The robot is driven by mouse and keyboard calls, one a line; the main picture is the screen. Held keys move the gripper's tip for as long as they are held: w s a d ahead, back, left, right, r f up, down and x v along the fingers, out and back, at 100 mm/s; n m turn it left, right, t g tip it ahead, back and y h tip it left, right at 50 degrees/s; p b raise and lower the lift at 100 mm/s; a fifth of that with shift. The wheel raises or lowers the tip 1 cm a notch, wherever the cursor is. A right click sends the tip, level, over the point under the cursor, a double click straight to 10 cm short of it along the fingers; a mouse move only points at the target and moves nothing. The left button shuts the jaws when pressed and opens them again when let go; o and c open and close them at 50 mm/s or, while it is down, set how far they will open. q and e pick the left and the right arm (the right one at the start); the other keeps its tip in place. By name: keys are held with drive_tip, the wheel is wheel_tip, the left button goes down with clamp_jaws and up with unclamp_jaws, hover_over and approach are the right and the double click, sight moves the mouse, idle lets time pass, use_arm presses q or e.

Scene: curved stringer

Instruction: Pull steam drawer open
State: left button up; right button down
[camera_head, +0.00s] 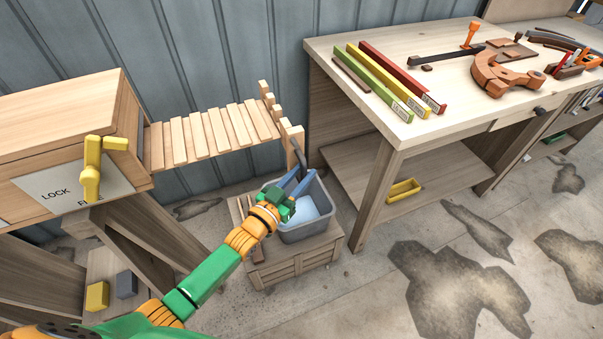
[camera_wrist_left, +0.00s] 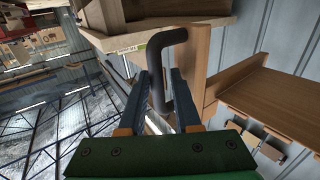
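The wooden steam box (camera_head: 60,135) stands at the left, with a yellow lever (camera_head: 93,170) over a LOCK/FREE plate. A slatted wooden drawer (camera_head: 205,133) sticks out from its right side, ending in a pegged end piece (camera_head: 288,132). A dark bent handle (camera_head: 298,153) is at that end; it also shows in the left wrist view (camera_wrist_left: 160,65). My left gripper (camera_head: 301,176) is at the handle, its fingers apart on either side of the rod. Firm contact cannot be made out. My right gripper is not in view.
A grey bucket (camera_head: 310,229) on a wooden crate (camera_head: 300,262) stands below my left gripper. A workbench (camera_head: 440,75) with coloured bars and a clamp (camera_head: 497,74) is at the right. A corrugated wall (camera_head: 240,40) runs behind. The floor at front right is clear.

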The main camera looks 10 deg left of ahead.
use_arm(q)
drive_tip(key=v, duration=0.7)
drive_tip(key=shift+p, duration=0.3)
drive_tip(key=s+a+f+n+g+y, duration=0.1)
drive_tip(key=s+a+f+g+y, duration=0.3)
drive_tip(key=f, duration=0.7)
drive_tip(key=s+a+f+n+g+y, duration=0.1)
drive_tip(key=s+f+g, duration=0.3)
drive_tip(key=f, duration=0.6)
drive_tip(key=s+f+g+y, duration=0.1)
drive_tip(key=s+f+g, duration=0.2)
drive_tip(key=s, duration=1)
drive_tip(key=s+a+f+g+p, duration=0.1)
drive_tip(key=s+f+g, duration=0.3)
drive_tip(key=s+f, duration=0.5)
drive_tip(key=s, duration=0.5)
drive_tip(key=shift+a+f+g+y, duration=0.25)
drive_tip(key=shift+f+g+y, duration=0.05)
drive_tip(key=shift+y, duration=0.1)
